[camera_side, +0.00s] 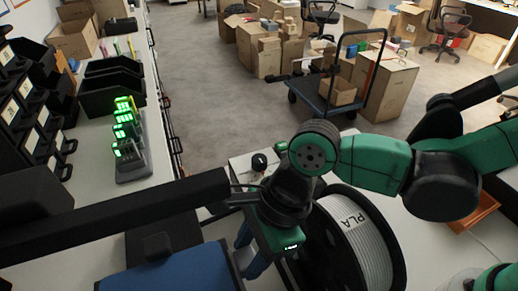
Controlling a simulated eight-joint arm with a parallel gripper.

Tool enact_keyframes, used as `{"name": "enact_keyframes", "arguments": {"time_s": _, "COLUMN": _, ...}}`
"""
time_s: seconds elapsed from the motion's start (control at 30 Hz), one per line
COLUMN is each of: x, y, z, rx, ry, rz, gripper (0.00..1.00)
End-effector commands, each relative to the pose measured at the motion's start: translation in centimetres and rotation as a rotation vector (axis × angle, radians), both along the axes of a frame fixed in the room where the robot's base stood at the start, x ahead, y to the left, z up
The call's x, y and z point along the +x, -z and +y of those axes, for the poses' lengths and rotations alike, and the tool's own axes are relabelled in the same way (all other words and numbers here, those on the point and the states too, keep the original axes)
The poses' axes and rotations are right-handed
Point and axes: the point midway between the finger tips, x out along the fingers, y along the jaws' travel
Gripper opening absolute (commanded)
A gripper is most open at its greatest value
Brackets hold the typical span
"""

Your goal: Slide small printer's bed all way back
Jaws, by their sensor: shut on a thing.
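The small printer's bed (172,272) is a blue plate at the bottom of the view, cut off by the lower edge. A dark bar (120,212), seemingly the printer's arm, crosses above it from the left. My gripper (248,264) points down at the bed's right edge, its blue fingers below a green body. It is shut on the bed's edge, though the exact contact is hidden. A white housing with a black knob (258,162) stands just behind my wrist; whether it belongs to the printer is unclear.
A large PLA spool (374,236) stands close to the right of my gripper. Black bins (112,90) and a charger with green lights (130,150) are on the left bench. An orange tray (474,212) lies at right. Cartons and a cart (335,105) stand on the floor beyond.

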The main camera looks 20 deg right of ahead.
Motion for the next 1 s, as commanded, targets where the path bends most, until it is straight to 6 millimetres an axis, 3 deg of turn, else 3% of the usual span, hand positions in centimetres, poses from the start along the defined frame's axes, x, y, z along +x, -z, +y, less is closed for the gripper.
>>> {"name": "enact_keyframes", "arguments": {"time_s": 0.27, "x": -0.7, "y": 0.0, "z": 0.0, "rx": 0.001, "ry": -0.006, "rz": 0.015, "gripper": 0.00}}
{"name": "enact_keyframes", "arguments": {"time_s": 0.3, "x": -0.7, "y": 0.0, "z": 0.0, "rx": 0.001, "ry": -0.007, "rz": 0.014, "gripper": 0.45}}
{"name": "enact_keyframes", "arguments": {"time_s": 0.4, "x": -0.7, "y": 0.0, "z": 0.0, "rx": 0.001, "ry": -0.007, "rz": 0.013, "gripper": 0.71}}
{"name": "enact_keyframes", "arguments": {"time_s": 0.77, "x": -0.2, "y": 0.0, "z": 0.0, "rx": 0.001, "ry": -0.003, "rz": 0.009, "gripper": 0.71}}
{"name": "enact_keyframes", "arguments": {"time_s": 1.0, "x": 2.6, "y": 0.0, "z": 0.1, "rx": 0.001, "ry": 0.002, "rz": 0.006, "gripper": 0.71}}
